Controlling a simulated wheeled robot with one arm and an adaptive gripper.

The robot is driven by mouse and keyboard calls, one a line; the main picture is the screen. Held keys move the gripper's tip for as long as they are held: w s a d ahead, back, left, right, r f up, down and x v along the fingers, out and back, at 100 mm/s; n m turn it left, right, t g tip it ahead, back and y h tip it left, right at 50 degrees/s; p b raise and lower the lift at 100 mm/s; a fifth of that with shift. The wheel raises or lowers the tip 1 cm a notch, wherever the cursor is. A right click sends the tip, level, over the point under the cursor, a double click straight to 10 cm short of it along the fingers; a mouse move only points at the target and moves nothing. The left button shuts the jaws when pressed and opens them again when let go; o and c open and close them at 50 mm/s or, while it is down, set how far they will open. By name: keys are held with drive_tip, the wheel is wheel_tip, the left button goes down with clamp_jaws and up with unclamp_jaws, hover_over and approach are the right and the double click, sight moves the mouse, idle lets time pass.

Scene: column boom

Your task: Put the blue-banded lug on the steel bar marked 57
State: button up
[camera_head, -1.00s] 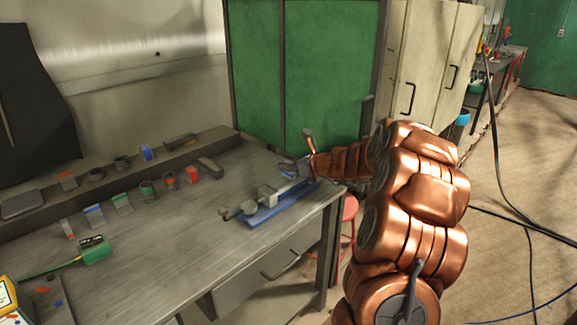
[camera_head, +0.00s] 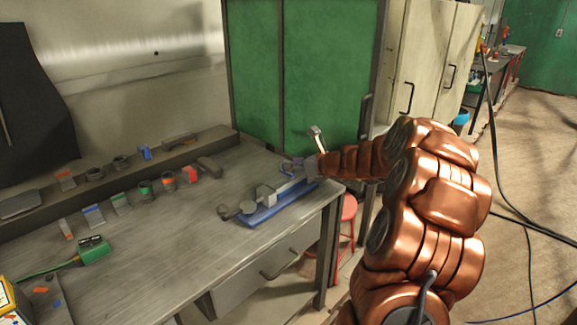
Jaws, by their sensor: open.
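A small grey piece with a blue band (camera_head: 94,216) stands at the left in the front row on the grey bench. Another blue-marked piece (camera_head: 145,153) stands on the raised ledge behind. I cannot tell which is the lug, and no number 57 is legible on any steel bar. My gripper (camera_head: 297,166) is open at the far right of the bench, just above the end of a blue-based grey fixture (camera_head: 268,216). It is well to the right of both blue-marked pieces. Its fingertips are small and blurred in this view.
Several green-, orange- and red-marked pieces (camera_head: 146,189) line the front row. A green box with a cable (camera_head: 94,251) lies at front left. A green cabinet (camera_head: 300,70) stands behind the bench's right end. The bench's middle front is clear.

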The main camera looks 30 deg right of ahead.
drive_tip(key=v, duration=0.8)
drive_tip(key=shift+s, duration=0.35)
drive_tip(key=shift+a+r, duration=0.1)
drive_tip(key=s+a+n+g+y, duration=0.25)
drive_tip(key=a+n, duration=0.35)
drive_tip(key=a, duration=0.5)
drive_tip(key=s+a+n+g+y, duration=0.25)
drive_tip(key=a+n, duration=0.35)
drive_tip(key=a, duration=0.6)
drive_tip(key=s+a+f+n+g+h, duration=0.1)
drive_tip(key=s+a+f+n+g, duration=0.35)
drive_tip(key=s+a+n, duration=0.5)
drive_tip(key=s+d+f+n+g+h, duration=0.1)
drive_tip(key=s+f+n+g+h, duration=0.1)
drive_tip(key=s+n, duration=0.4)
drive_tip(key=s+d+f+n+g+h, duration=0.1)
drive_tip(key=s+n+h, duration=0.4)
drive_tip(key=s, duration=1.1)
drive_tip(key=shift+s+f+n+g, duration=0.3)
drive_tip(key=shift+f+n+g, duration=0.2)
drive_tip(key=shift+g, duration=0.65)
